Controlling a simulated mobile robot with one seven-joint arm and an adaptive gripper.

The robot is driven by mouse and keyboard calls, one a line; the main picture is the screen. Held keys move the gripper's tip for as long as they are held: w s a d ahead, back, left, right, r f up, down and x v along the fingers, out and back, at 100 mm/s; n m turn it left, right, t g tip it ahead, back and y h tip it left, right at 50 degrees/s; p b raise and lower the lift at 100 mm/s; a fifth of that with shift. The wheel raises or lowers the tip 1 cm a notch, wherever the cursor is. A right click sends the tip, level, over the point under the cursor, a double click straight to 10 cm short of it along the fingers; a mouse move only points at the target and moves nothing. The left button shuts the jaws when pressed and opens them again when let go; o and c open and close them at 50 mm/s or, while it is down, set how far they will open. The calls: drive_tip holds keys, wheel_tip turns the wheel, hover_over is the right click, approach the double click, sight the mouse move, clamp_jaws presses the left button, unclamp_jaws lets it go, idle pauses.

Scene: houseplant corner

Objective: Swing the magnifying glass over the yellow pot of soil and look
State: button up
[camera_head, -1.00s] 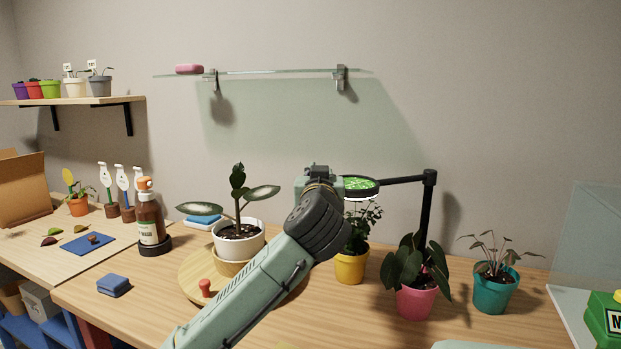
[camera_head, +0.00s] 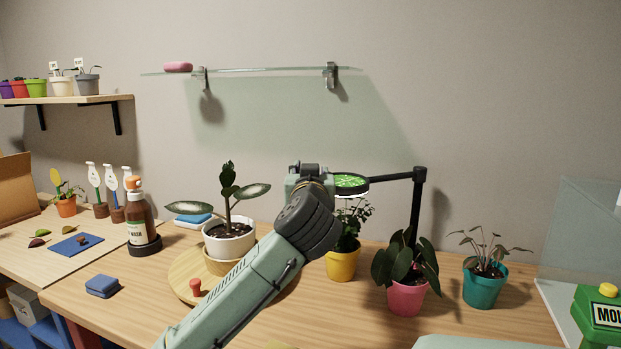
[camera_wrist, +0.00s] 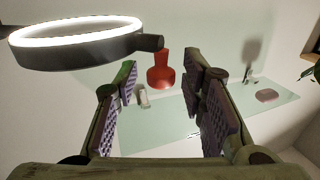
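The magnifying glass (camera_head: 350,183) is a dark ring on a black jointed arm (camera_head: 417,215), with green showing through its lens. In the head view it appears just above the plant in the yellow pot (camera_head: 342,266); leaves hide the soil. In the wrist view its lit white ring (camera_wrist: 75,40) is at upper left, with a dark stub on its right. A red flared piece (camera_wrist: 161,74) shows below the stub, between my fingers in the picture; I cannot tell if it is joined. My gripper (camera_wrist: 162,95) is open, fingers apart; my wrist hides it in the head view.
A pink pot (camera_head: 407,298) and a teal pot (camera_head: 485,287) stand right of the yellow pot. A white pot (camera_head: 229,244) stands left on a round wooden board (camera_head: 183,275), partly behind my arm. A glass shelf (camera_head: 262,70) with pink soap (camera_head: 178,67) hangs above.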

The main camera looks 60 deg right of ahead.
drive_tip(key=v, duration=1.2)
drive_tip(key=shift+w+d, duration=0.1)
